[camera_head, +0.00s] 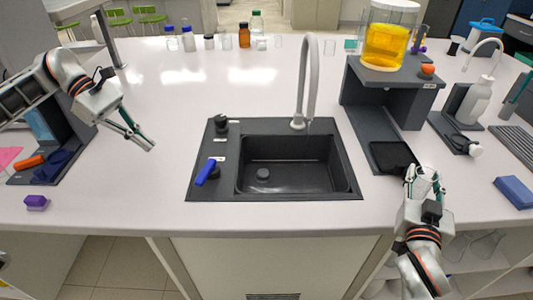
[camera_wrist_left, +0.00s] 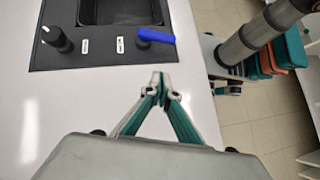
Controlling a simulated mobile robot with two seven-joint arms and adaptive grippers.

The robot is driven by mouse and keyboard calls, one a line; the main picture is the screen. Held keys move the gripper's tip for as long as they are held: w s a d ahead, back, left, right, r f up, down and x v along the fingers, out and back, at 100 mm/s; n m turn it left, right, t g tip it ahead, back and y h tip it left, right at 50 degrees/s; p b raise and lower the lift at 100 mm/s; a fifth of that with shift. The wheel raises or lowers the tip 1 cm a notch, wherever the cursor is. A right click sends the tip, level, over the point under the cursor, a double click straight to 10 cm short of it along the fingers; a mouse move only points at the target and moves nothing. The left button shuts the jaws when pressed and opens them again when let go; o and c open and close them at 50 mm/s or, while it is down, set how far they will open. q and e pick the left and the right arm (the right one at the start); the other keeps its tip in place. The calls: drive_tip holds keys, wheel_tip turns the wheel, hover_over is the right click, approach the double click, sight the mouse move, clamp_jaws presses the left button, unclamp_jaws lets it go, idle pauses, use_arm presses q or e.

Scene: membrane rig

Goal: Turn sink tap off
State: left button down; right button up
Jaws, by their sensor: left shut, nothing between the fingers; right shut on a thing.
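The dark sink (camera_head: 350,185) is set in the white bench, with a tall pale curved tap spout (camera_head: 313,75) behind it. A blue lever (camera_head: 206,172) stands on the sink's left deck, with a black knob (camera_head: 220,123) behind it. The left wrist view also shows the blue lever (camera_wrist_left: 156,36) and knob (camera_wrist_left: 57,38). My left gripper (camera_head: 150,146) is shut and empty above the bench, left of the lever and apart from it; its fingertips meet in the left wrist view (camera_wrist_left: 158,78). My right gripper (camera_head: 424,172) is shut on a pale vessel, partly hidden, right of the sink.
A dark stand (camera_head: 380,75) bearing a container of yellow liquid (camera_head: 386,45) is right of the spout. Several bottles line the back, including a brown one (camera_head: 244,37). A purple block (camera_head: 36,202) lies at the front left. Bench between left gripper and sink is clear.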

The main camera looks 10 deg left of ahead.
sight(206, 173)
use_arm(q)
drive_tip(key=x, duration=0.4)
drive_tip(key=p+x, duration=0.1)
drive_tip(key=x, duration=0.4)
drive_tip(key=shift+s, duration=0.2)
use_arm(e)
drive_tip(key=shift+s+r, duration=0.15)
drive_tip(key=shift+r, duration=0.55)
use_arm(q)
drive_tip(key=shift+d+f+p, duration=0.1)
drive_tip(key=shift+d+p, duration=0.55)
drive_tip(key=shift+d, duration=1.5)
use_arm(e)
drive_tip(key=shift+r, duration=0.65)
use_arm(q)
drive_tip(key=shift+d, duration=0.1)
use_arm(e)
drive_tip(key=shift+a, duration=0.1)
